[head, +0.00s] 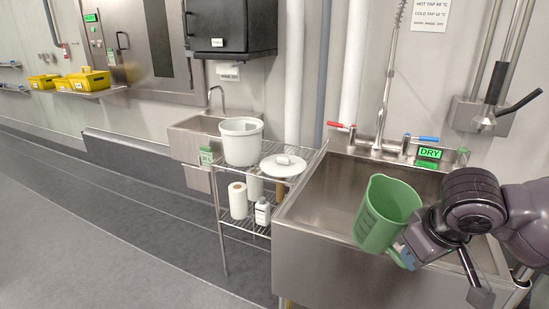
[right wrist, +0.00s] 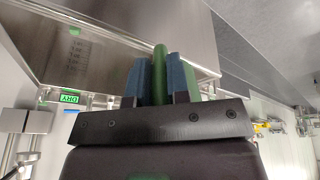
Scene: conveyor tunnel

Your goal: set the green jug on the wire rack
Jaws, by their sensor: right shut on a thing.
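The green jug (head: 384,213) is in the head view, in front of and above the sink's front right part. It leans in the picture, its open top toward the upper right. My right gripper (head: 404,248) is shut on the jug's handle; in the right wrist view the green handle (right wrist: 160,72) sits between the blue fingers. The arm and gripper hide part of the jug's right side. The wire rack (head: 246,174) stands left of the sink, apart from the jug. My left gripper is not in view.
The rack's top shelf carries a white pot (head: 241,141) and a round white lid (head: 283,166). Its lower shelf holds a paper roll (head: 238,201) and a white bottle (head: 262,211). The steel sink (head: 325,190) adjoins the rack, with a tall tap (head: 380,142) behind. Floor at left is clear.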

